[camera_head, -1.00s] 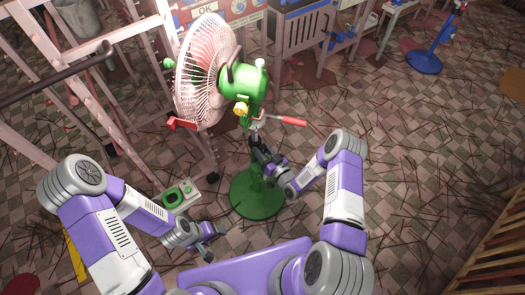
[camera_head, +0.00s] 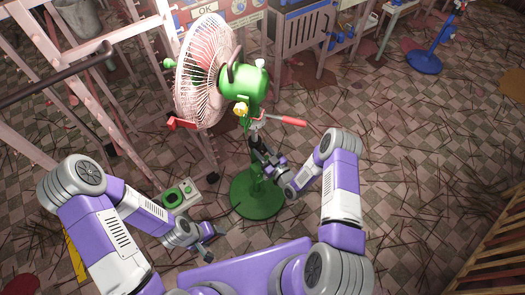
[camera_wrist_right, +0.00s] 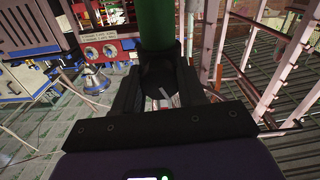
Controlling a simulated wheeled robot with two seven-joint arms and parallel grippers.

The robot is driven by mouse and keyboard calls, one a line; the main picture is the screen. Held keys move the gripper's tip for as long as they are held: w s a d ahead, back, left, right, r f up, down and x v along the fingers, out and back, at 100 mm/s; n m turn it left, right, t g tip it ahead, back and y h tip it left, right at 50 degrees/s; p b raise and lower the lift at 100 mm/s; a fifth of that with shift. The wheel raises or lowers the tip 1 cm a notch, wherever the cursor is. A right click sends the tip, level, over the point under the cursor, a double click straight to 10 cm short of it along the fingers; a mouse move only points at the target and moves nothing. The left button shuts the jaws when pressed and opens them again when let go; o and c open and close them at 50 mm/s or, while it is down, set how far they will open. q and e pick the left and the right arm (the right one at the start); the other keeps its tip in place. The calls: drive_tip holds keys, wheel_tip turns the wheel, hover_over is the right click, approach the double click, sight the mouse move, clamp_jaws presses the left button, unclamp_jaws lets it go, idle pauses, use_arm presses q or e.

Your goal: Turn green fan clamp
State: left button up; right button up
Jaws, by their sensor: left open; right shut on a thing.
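The green fan (camera_head: 240,85) stands upright on a pole with a round green base (camera_head: 256,200), its white cage facing left. In the right wrist view, the green pole (camera_wrist_right: 156,25) rises from a dark clamp-like collar (camera_wrist_right: 158,72). My right gripper (camera_head: 258,148) is at the pole below the fan head. In its wrist view the dark fingers (camera_wrist_right: 158,90) are shut on the dark clamp, one on each side. Its contact is partly hidden in shadow. My left gripper (camera_head: 214,238) is open and empty, low, left of the base.
A red-handled bar (camera_head: 288,120) sticks out right of the pole. A control box with a green ring (camera_head: 178,196) lies on the floor left of the base. Pink metal frames (camera_head: 110,90) stand at left. A blue-based stand (camera_head: 424,62) is far right.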

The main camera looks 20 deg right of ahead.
drive_tip(key=n, duration=1.1)
drive_tip(key=shift+n, duration=1.8)
drive_tip(key=o, duration=1.1)
drive_tip(key=shift+c, duration=0.2)
drive_tip(key=p+v, duration=0.2)
drive_tip(key=v, duration=0.5)
drive_tip(key=shift+s, duration=0.3)
